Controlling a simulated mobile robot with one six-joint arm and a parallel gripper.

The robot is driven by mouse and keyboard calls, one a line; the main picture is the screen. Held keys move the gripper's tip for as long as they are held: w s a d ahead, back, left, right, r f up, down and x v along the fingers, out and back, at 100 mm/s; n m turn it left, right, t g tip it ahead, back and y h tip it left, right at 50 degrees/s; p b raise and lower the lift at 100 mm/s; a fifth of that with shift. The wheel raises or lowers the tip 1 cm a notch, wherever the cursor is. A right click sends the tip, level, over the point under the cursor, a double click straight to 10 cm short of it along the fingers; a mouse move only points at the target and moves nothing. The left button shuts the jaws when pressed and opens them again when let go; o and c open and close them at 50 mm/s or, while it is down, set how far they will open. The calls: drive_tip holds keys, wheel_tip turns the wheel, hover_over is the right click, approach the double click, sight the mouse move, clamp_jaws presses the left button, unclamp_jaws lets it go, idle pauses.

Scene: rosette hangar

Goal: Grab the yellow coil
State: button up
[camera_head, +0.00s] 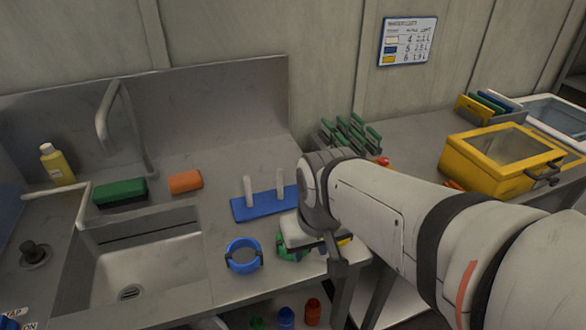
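My gripper (322,250) is over the front right part of the steel sink counter, pointing down. My own wrist and arm cover much of it, so its opening does not show. A small yellow patch (344,240) shows just right of the gripper at the counter's edge; it may be part of the yellow coil, most of which is hidden. A green coil (287,254) lies partly hidden at the gripper's left. A blue coil (243,257) with dark bands lies farther left on the counter, in full view.
A blue base with white pegs (262,204) stands behind the coils. The sink basin (150,268), green block (120,192), orange block (185,181) and yellow bottle (56,165) are left. A yellow windowed box (480,169) sits on the right table.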

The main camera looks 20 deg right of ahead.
drive_tip(key=w+d+f+m+g+p, duration=0.1)
drive_tip(key=w+d+m, duration=0.2)
drive_tip(key=w+m, duration=0.2)
drive_tip(key=w+d+f+m+p, duration=0.1)
drive_tip(key=w+d+m, duration=0.2)
drive_tip(key=w+m, duration=0.2)
drive_tip(key=w+d+f+m+g+p, duration=0.1)
drive_tip(key=w+d+m, duration=0.2)
drive_tip(key=w+m, duration=0.2)
drive_tip(key=shift+w+g+p, duration=0.2)
drive_tip(key=shift+g+p, duration=0.1)
drive_tip(key=shift+p, duration=0.05)
drive_tip(key=shift+f, duration=0.3)
drive_tip(key=f, duration=0.3)
drive_tip(key=d+f, duration=0.1)
drive_tip(key=f, duration=0.2)
drive_tip(key=shift+d+f+p, duration=0.1)
drive_tip(key=shift+f+p, duration=0.05)
drive_tip(key=shift+p, duration=0.15)
drive_tip(key=shift+f, duration=0.4)
clamp_jaws()
